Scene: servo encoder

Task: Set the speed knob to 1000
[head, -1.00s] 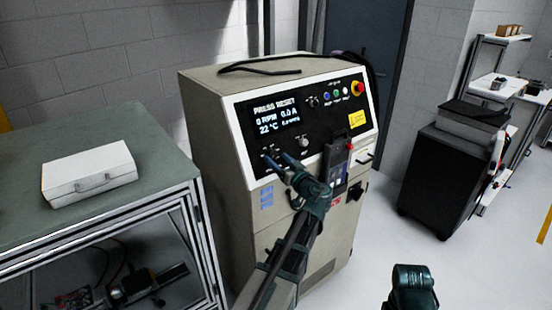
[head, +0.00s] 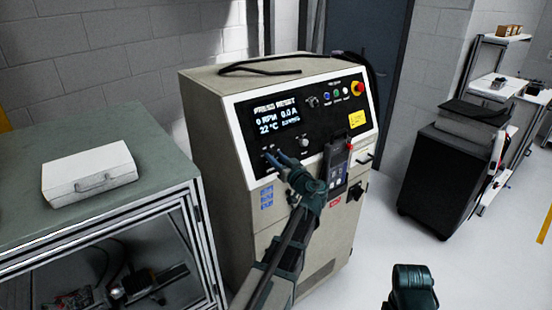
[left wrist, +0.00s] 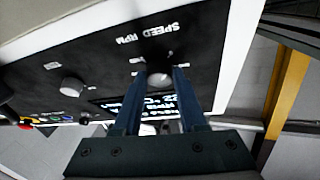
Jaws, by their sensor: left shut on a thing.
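The speed knob (left wrist: 159,74) is a small pale round knob below the "SPEED RPM" label on the black panel (left wrist: 205,30). My left gripper (head: 275,157) reaches the lower left of the machine's panel. In the left wrist view, its two blue fingers (left wrist: 160,82) are shut on the knob, one on each side. The fingers hide most of the knob in the head view, and its pointer setting cannot be read. The display (head: 278,117) shows "PRESS RESET", 0 RPM, 0.0 A and 22 °C. My right gripper's fingers do not show.
A second knob (head: 304,143) sits right of my left gripper. A handheld device (head: 338,165) hangs on the machine's front, close to my left wrist. A red emergency button (head: 358,89) is at the panel's upper right. A green-topped bench (head: 120,200) stands at left.

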